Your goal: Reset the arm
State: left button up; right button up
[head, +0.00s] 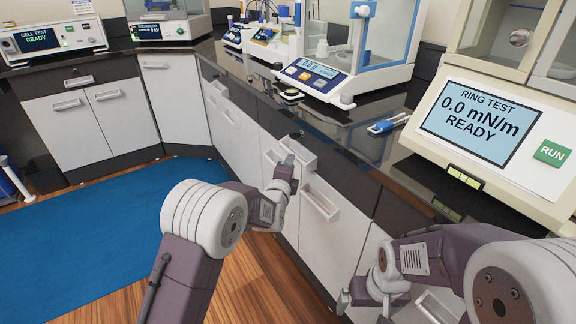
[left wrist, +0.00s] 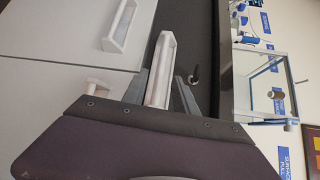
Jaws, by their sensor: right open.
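My left gripper (head: 287,162) is in front of the cabinet, close to a white drawer handle (head: 304,158). In the left wrist view its two dark fingers (left wrist: 161,86) are spread apart. The white handle (left wrist: 163,52) shows between them; I cannot tell whether they touch it. My right gripper (head: 358,292) is low at the right, beside the white cabinet fronts, open and empty. Part of it is hidden by its own arm.
A dark counter (head: 345,118) carries a balance (head: 325,78) and a ring test unit (head: 480,125) reading "READY". A blue tool (head: 388,124) lies between them. A cell tester (head: 48,40) stands far left. A blue mat (head: 95,235) covers clear floor.

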pick_arm(q)
jog(key=shift+v, duration=0.75)
